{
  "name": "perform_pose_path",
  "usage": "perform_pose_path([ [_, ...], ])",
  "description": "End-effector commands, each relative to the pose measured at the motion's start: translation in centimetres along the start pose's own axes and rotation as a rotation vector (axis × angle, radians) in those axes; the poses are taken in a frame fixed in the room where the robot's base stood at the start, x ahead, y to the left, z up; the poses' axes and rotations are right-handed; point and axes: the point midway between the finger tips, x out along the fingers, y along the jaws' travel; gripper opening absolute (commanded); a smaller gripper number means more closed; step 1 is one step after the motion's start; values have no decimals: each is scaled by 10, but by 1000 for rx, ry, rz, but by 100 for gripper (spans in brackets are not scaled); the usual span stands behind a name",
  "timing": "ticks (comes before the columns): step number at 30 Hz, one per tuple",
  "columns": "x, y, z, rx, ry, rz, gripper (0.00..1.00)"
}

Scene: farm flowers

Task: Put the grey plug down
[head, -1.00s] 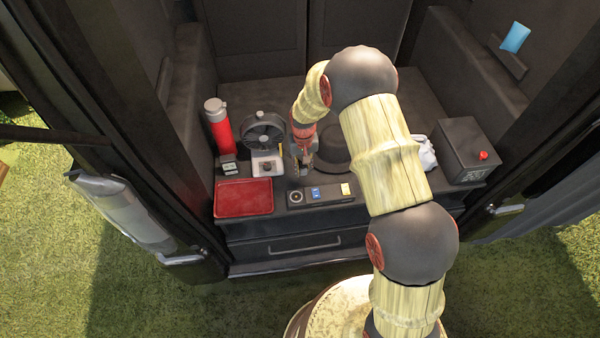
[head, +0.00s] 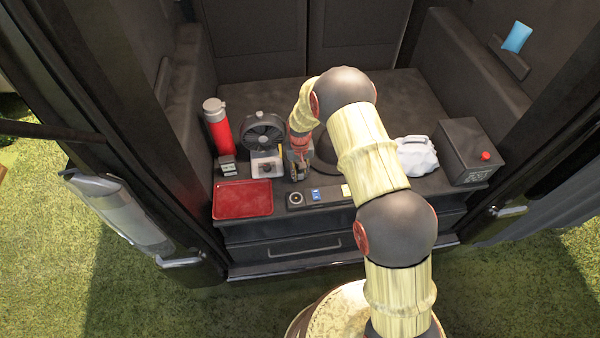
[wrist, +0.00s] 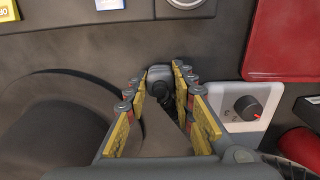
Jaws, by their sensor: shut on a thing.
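The grey plug (wrist: 160,78) shows in the wrist view between the tips of my gripper (wrist: 163,88), with a dark cord or stem below it. My gripper is shut on the plug, its yellow-padded fingers on either side. In the head view my gripper (head: 298,173) is low over the dark counter, just right of the white box with a knob and behind the button strip. The plug is too small and covered to make out there. Whether it touches the counter I cannot tell.
A red tray (head: 242,198) and a button strip (head: 325,196) lie along the front edge. A white knob box (head: 266,164), a fan (head: 263,132) and a red bottle (head: 217,130) stand left. A dark hat (wrist: 50,125) is close beside my gripper. A black box (head: 465,150) stands right.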

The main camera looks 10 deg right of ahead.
Motion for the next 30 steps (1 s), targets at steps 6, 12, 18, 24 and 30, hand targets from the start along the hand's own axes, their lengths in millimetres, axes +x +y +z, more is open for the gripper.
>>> perform_pose_path([
  [6,7,0,0,0,-1,0,0],
  [12,12,0,0,0,-1,0,0],
  [18,12,0,0,0,-1,0,32],
  [24,12,0,0,0,-1,0,43],
  [30,12,0,0,0,-1,0,43],
])
